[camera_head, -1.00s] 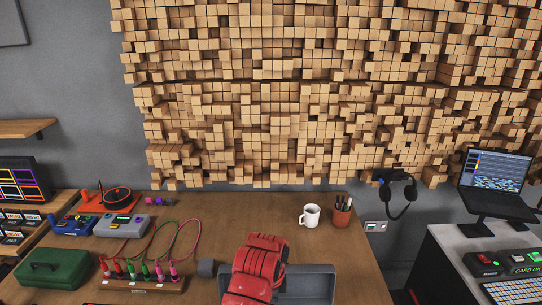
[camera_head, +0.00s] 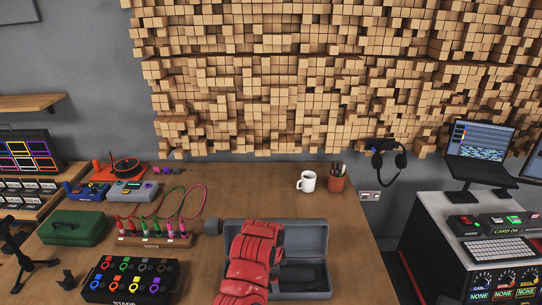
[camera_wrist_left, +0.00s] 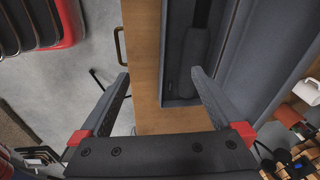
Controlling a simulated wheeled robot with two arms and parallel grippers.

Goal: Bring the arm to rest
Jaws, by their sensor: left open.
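My left gripper (camera_wrist_left: 160,76) shows in the left wrist view. Its two dark fingers are spread wide with nothing between them, above the edge of the wooden table (camera_wrist_left: 146,60). An open grey case (camera_wrist_left: 180,98) lies beyond the fingers, with a dark elongated item (camera_wrist_left: 195,55) inside. In the head view, a red link of my arm hangs in front of the left part of the same case (camera_head: 312,232). The dark item (camera_head: 300,275) lies in its right part. The left fingertips are not visible in the head view. My right gripper is in neither view.
A cable rack (camera_head: 155,241), a black button box (camera_head: 130,280) and a green case (camera_head: 75,228) stand left of the grey case. A white mug (camera_head: 306,182) and a pen cup (camera_head: 337,184) stand behind it. The table right of the case is clear.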

